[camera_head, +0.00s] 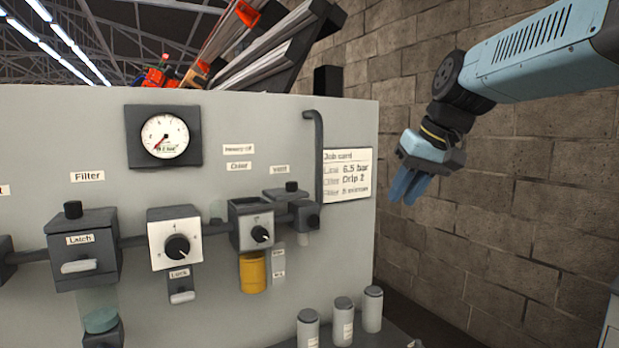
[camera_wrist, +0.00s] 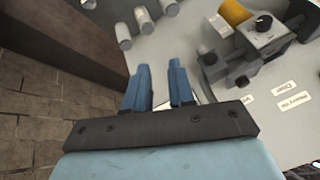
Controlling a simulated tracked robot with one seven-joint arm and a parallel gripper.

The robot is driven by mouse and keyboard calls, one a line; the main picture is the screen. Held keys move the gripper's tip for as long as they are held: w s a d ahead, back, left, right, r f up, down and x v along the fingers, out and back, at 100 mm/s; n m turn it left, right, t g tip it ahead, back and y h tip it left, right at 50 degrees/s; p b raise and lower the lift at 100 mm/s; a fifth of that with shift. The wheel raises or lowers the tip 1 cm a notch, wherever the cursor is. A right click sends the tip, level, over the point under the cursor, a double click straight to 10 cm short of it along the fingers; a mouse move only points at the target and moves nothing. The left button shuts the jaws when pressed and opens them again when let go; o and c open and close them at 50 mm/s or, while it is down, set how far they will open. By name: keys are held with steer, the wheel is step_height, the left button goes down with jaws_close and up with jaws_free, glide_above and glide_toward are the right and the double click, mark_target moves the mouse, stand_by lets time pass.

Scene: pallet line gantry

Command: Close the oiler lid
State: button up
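The oiler (camera_head: 250,225) is a dark grey block with a pale dial face, a black knob and a yellow bowl (camera_head: 252,272) below, mid-right on the grey panel. In the wrist view the oiler block (camera_wrist: 275,40) shows inverted at upper right with the yellow bowl (camera_wrist: 234,12). A grey flap-like piece (camera_head: 279,195) is at its upper right; I cannot tell whether this is the lid. My gripper (camera_head: 403,190) hangs in the air right of the job card, well apart from the oiler. Its two blue fingers (camera_wrist: 160,70) are parted with nothing between them.
A valve block (camera_head: 305,215) and bent pipe (camera_head: 318,150) are right of the oiler. The regulator (camera_head: 175,238), filter (camera_head: 83,250) and gauge (camera_head: 164,136) are left. Several grey canisters (camera_head: 343,322) stand below. A block wall (camera_head: 520,200) is at right.

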steer(key=w+a+r+y, duration=0.1)
steer(key=w+a+r, duration=0.1)
steer(key=w, duration=0.2)
steer(key=w+a+r+n+g+y, duration=0.1)
steer(key=w+a+r, duration=0.2)
steer(key=w, duration=0.1)
steer(key=w+a+r+n, duration=0.1)
steer(key=w+a+r, duration=0.1)
steer(key=w+a, duration=0.1)
steer(key=shift+w+a+r+g+y, duration=0.1)
steer(key=shift+w+r+g+y, duration=0.2)
steer(key=shift+w+r+y, duration=0.15)
jaws_close()
glide_toward(299, 190)
step_height(299, 190, down, 4)
steer(key=w+a, duration=0.1)
steer(key=a, duration=0.1)
steer(key=shift+a+f+n, duration=0.25)
steer(key=shift+a+n, duration=0.05)
steer(key=shift+a, duration=0.2)
